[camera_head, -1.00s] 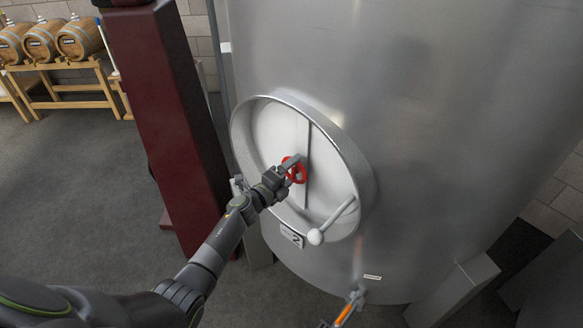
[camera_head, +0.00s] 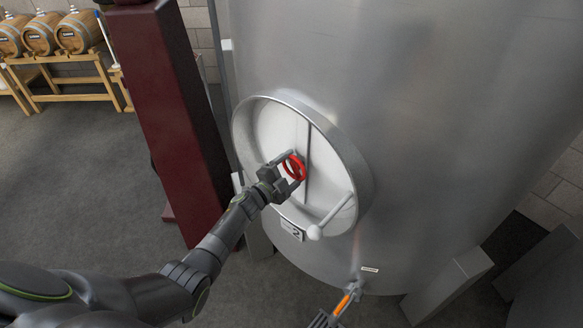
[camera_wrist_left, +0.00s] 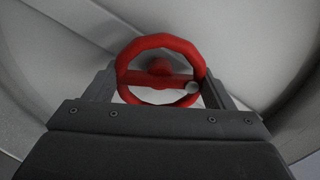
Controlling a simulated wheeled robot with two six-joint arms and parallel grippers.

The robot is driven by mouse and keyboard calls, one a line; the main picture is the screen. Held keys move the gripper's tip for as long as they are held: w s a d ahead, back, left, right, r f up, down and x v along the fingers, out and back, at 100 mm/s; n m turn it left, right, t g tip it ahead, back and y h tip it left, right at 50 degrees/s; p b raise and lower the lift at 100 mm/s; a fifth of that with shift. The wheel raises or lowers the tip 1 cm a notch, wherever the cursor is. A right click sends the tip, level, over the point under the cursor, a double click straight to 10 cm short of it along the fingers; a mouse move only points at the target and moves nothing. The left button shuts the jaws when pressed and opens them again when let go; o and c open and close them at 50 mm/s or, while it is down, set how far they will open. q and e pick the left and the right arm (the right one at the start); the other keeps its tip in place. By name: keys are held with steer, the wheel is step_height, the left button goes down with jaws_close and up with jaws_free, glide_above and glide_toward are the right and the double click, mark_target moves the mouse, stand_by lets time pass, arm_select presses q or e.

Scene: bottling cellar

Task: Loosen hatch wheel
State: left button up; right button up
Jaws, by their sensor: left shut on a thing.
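The red hatch wheel (camera_head: 294,167) sits at the middle of the round hatch (camera_head: 270,133) on the steel tank. My left gripper (camera_head: 291,169) is shut on the wheel, with one finger on each side of its rim. In the left wrist view the wheel (camera_wrist_left: 160,46) shows its crossbar, hub and a small grey knob, and the gripper (camera_wrist_left: 158,92) spans its rim. A handle with a pale ball end (camera_head: 315,233) is at the hatch's lower right. My right gripper is not clearly in view.
The steel tank (camera_head: 440,120) fills the right side. A dark red column (camera_head: 180,130) stands just left of the hatch. A valve with an orange handle (camera_head: 344,303) is low in front. Barrels on a wooden rack (camera_head: 62,97) stand far left.

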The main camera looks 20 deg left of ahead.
arm_select(q)
steer(key=shift+f, duration=0.1)
stand_by(0.4)
steer(key=o, duration=1)
steer(key=v, duration=1.7)
steer(key=shift+s+a, duration=0.1)
steer(key=shift+s, duration=0.05)
